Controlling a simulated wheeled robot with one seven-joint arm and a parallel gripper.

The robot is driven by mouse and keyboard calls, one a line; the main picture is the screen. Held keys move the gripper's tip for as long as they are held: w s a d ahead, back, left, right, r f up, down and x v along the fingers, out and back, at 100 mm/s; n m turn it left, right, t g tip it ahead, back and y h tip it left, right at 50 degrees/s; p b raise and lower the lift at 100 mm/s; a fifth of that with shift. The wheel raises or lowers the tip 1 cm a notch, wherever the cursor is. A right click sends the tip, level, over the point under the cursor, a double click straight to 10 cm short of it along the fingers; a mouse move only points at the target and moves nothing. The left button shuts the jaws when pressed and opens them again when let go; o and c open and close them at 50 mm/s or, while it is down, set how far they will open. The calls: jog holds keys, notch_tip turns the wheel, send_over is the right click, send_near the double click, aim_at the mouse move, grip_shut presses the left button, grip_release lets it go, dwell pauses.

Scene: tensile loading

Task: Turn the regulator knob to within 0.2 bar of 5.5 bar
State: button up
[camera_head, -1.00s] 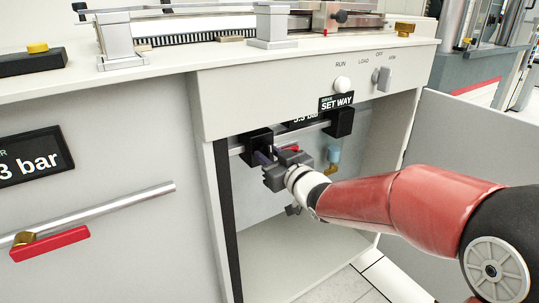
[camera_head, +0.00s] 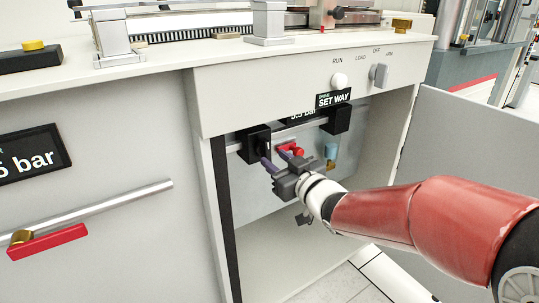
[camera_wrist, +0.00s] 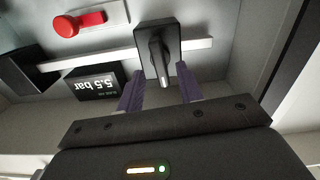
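The regulator knob (camera_wrist: 157,55) is a dark lever-shaped handle on a black mounting block (camera_wrist: 172,35). In the head view, the block (camera_head: 254,141) sits on the rail inside the open cabinet bay. My gripper (camera_head: 273,157) is in front of it. In the wrist view my gripper (camera_wrist: 159,72) is open, one purple-grey finger on each side of the knob, with gaps showing. A black display (camera_wrist: 93,84) beside the block reads 5.5 bar, upside down. The larger display on the left panel (camera_head: 30,157) shows "5 bar", its left part cut off.
A red valve handle (camera_head: 290,149) is behind my gripper; its red knob also shows in the wrist view (camera_wrist: 66,26). Another black block (camera_head: 338,118) stands right on the rail. An open door (camera_head: 470,150) is at right.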

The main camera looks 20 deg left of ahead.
jog(key=shift+v, duration=1.55)
jog(key=shift+d, duration=0.1)
jog(key=s+d+r+m+h+p, duration=0.1)
jog(key=s+d+m+h, duration=0.15)
jog(key=d+h, duration=0.55)
jog(key=s+d+m+h+p, duration=0.15)
jog(key=d+m+h, duration=0.25)
jog(key=d, duration=0.8)
jog(key=s+d+f+m+g, duration=0.2)
jog(key=s+d+g, duration=0.1)
jog(key=s, duration=0.6)
jog(key=s+d+f+m+g+h+p, duration=0.1)
jog(key=s+d, duration=0.4)
jog(key=s, duration=0.5)
jog(key=shift+f+m+g+h, duration=0.3)
jog(key=shift+f+m+g, duration=0.3)
jog(key=shift+g, duration=0.5)
jog(key=shift+r, duration=0.1)
